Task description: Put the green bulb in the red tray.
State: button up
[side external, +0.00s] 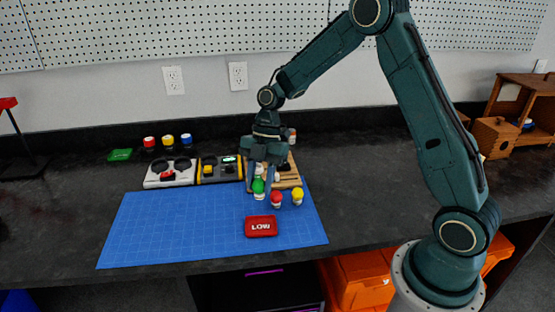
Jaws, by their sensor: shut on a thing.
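The green bulb (258,187) has a green top and a white lower part. It is upright over the blue mat, between the fingers of my gripper (260,181), which is shut on it. I cannot tell whether its base touches the mat. The red tray (261,226), marked "LOW", lies on the mat in front of the bulb, toward the mat's near edge. No bulb shows in the tray.
A red bulb (277,199) and a yellow bulb (298,196) stand close to the right of my gripper. A wooden rack (288,178) is behind them. Grey and yellow devices (170,173) line the mat's back edge. The left of the blue mat (165,230) is clear.

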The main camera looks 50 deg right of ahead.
notch_tip(320, 180, down, 6)
jog(key=shift+f, duration=0.15)
jog(key=shift+f, duration=0.1)
jog(key=shift+f, duration=2.05)
jog(key=shift+f, duration=0.1)
jog(key=o, duration=1)
jog(key=shift+c, duration=0.2)
jog(key=v, duration=1.2)
